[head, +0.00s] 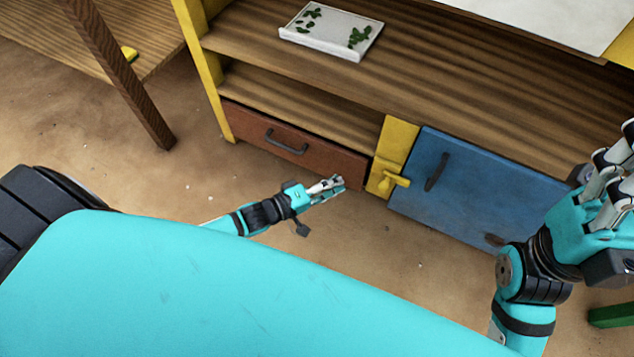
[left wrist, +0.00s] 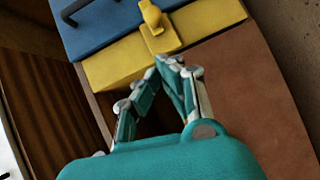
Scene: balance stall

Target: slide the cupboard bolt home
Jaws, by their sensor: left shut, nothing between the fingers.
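The cupboard's blue door (head: 470,185) is at the right of the yellow post (head: 396,140) in the head view. The yellow bolt (head: 392,181) sits low on that post, its knob standing out near the door's edge. It also shows in the left wrist view (left wrist: 156,24), beyond my fingertips. My left gripper (head: 338,183) is shut and empty, in front of the red-brown drawer and to the left of the bolt, seemingly apart from it. My right gripper (head: 620,165) is raised at the right edge, cut off by the frame; its fingertips are not clear.
The red-brown drawer (head: 300,146) with a dark handle is left of the post. A white tray (head: 330,32) with green leaves lies on the wooden shelf above. A brown wooden leg (head: 120,75) stands at the left.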

